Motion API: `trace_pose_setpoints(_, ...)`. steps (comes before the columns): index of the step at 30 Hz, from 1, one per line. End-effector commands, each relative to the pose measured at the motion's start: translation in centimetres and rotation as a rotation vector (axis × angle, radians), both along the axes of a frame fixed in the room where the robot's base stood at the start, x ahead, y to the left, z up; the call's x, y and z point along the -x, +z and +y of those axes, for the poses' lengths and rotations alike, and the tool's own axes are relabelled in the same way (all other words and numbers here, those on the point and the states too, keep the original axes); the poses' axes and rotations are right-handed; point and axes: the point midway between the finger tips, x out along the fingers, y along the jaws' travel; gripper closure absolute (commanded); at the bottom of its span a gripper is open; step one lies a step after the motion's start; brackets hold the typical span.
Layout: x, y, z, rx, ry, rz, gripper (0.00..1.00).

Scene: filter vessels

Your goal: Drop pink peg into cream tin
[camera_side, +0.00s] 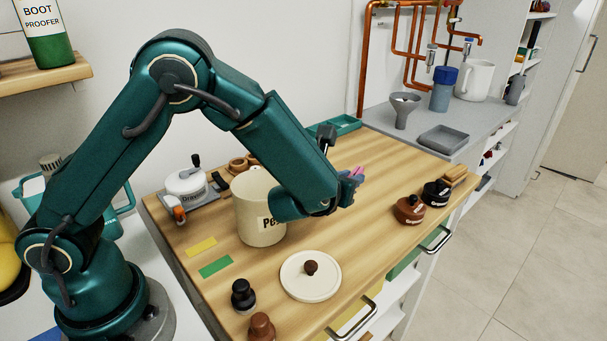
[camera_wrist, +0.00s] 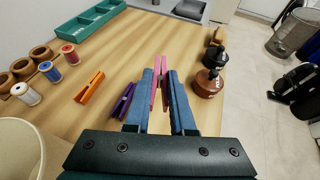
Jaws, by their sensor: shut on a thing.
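The pink peg (camera_wrist: 160,82) is held between the blue fingers of my gripper (camera_wrist: 161,92), above the wooden table. Its end also shows at my gripper (camera_side: 352,178) in the side view, as a small pink tip (camera_side: 358,171). In the wrist view only part of the tin's rim (camera_wrist: 22,128) shows, at the lower left. My gripper is to the right of the tin in the side view. The round cream lid (camera_side: 311,284) with a brown knob lies in front of the tin.
An orange peg (camera_wrist: 89,87) and a purple peg (camera_wrist: 123,100) lie on the table left of my gripper. Thread spools (camera_wrist: 69,54) stand farther left. A brown bottle (camera_side: 409,209) and a black bottle (camera_side: 436,192) stand near the right edge. A teal tray (camera_wrist: 90,22) is at the back.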

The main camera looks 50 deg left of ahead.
Motion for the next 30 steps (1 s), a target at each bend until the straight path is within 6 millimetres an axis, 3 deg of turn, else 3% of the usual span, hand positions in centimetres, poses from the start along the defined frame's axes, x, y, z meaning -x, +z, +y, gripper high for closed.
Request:
trace_pose_setpoints(14, 0.0, 0.7, 0.0, 0.001, 0.0, -0.001, 1.0)
trace_pose_setpoints(20, 0.8, 1.7, 2.0, 0.003, 0.102, -0.004, 1.0)
trace_pose_setpoints(26, 4.2, 4.5, 5.3, 0.007, 0.361, -0.006, 1.0)
trace_pose_setpoints(30, 8.7, 6.3, 6.9, 0.004, 0.582, -0.003, 1.0)
